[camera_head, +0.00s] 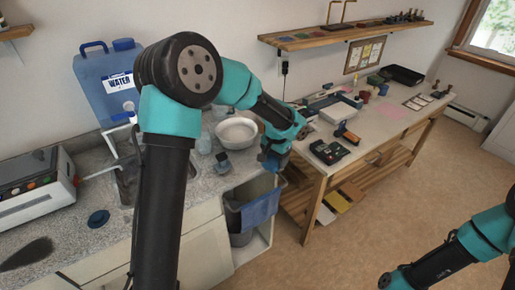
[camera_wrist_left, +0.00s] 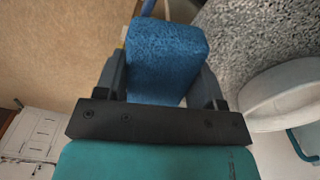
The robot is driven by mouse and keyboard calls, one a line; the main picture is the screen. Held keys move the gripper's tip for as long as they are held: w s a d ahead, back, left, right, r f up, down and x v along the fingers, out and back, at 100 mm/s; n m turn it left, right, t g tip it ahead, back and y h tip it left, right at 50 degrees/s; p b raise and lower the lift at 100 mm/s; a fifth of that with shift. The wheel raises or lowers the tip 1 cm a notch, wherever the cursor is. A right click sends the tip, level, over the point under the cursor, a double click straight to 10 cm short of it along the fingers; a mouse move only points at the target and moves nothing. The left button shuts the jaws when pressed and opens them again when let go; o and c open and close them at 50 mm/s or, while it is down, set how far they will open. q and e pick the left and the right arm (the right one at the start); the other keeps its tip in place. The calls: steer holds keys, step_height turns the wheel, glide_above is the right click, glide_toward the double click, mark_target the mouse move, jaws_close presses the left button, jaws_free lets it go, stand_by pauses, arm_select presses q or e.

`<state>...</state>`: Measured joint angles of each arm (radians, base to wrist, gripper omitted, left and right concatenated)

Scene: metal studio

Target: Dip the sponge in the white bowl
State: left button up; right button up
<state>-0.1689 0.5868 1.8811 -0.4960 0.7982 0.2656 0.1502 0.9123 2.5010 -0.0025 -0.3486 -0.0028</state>
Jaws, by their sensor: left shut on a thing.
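A blue sponge (camera_wrist_left: 165,58) is between the two fingers of my left gripper (camera_wrist_left: 165,75) in the left wrist view. The gripper is shut on it. In the head view my left gripper (camera_head: 277,155) holds the sponge over the front edge of the granite counter, to the right of the white bowl (camera_head: 237,133). The bowl stands upright on the counter, and its rim also shows at the right of the left wrist view (camera_wrist_left: 284,95). The sponge is apart from the bowl. The right arm shows at lower right in the head view; whether its gripper is open cannot be seen.
A blue water jug (camera_head: 108,85) and a toaster-like appliance (camera_head: 36,186) stand on the counter at left. Glasses stand left of the bowl. A bin with a blue cloth (camera_head: 257,212) is below the counter edge. A wooden workbench (camera_head: 370,130) with tools stands right.

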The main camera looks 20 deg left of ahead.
arm_select(q)
steer(key=w+a+r+n, duration=0.35)
steer(key=w+a, duration=0.35)
steer(key=a, duration=0.3)
step_height(320, 180, up, 6)
steer(key=n, duration=0.2)
glide_above(237, 138)
steer(key=shift+f, duration=0.15)
steer(key=shift+f, duration=0.15)
steer(key=shift+f, duration=5.1)
steer(key=shift+r, duration=0.1)
steer(key=shift+r, duration=0.6)
steer(key=shift+f, duration=0.7)
